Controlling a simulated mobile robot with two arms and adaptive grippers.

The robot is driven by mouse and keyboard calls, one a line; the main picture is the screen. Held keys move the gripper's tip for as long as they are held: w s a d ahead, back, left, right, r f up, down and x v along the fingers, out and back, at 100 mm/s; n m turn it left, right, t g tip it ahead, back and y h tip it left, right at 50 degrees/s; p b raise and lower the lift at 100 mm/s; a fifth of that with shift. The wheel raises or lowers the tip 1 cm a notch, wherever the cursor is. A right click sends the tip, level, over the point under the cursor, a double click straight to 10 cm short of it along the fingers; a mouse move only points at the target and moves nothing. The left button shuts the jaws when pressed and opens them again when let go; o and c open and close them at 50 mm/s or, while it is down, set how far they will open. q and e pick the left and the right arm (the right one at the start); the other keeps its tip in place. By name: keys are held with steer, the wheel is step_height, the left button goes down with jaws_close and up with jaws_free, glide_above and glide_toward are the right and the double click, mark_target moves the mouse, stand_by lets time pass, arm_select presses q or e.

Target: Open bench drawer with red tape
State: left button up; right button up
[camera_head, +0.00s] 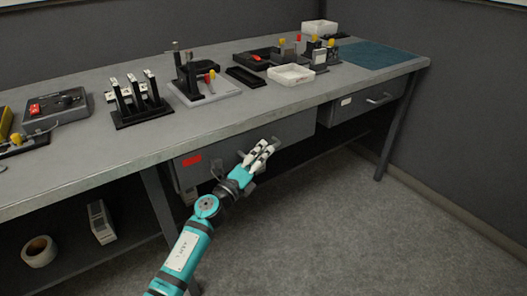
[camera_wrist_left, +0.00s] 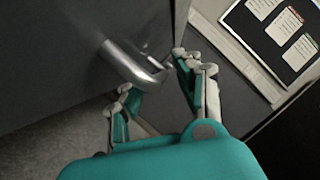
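The bench drawer with red tape (camera_head: 228,146) is under the front edge of the bench; the red tape (camera_head: 191,160) is at the left of its grey front. I cannot tell whether it is fully closed. My left gripper (camera_head: 262,148) is in front of the right part of that drawer. In the left wrist view, the silver bar handle (camera_wrist_left: 130,64) reaches to the gap between my left fingertips (camera_wrist_left: 152,78). The fingers are apart, one on each side of the handle's end; I cannot tell whether they touch it. My right gripper is not in view.
A second drawer (camera_head: 365,103) with a white label is farther right. Racks, tools and a white tray (camera_head: 291,75) stand on the bench top (camera_head: 150,150). A tape roll (camera_head: 39,251) is on the lower shelf. The floor in front is clear.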

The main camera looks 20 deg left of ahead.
arm_select(q)
steer(key=shift+w+d+r, duration=0.15)
steer(key=shift+w+d, duration=0.1)
steer(key=shift+w, duration=0.4)
jaws_close()
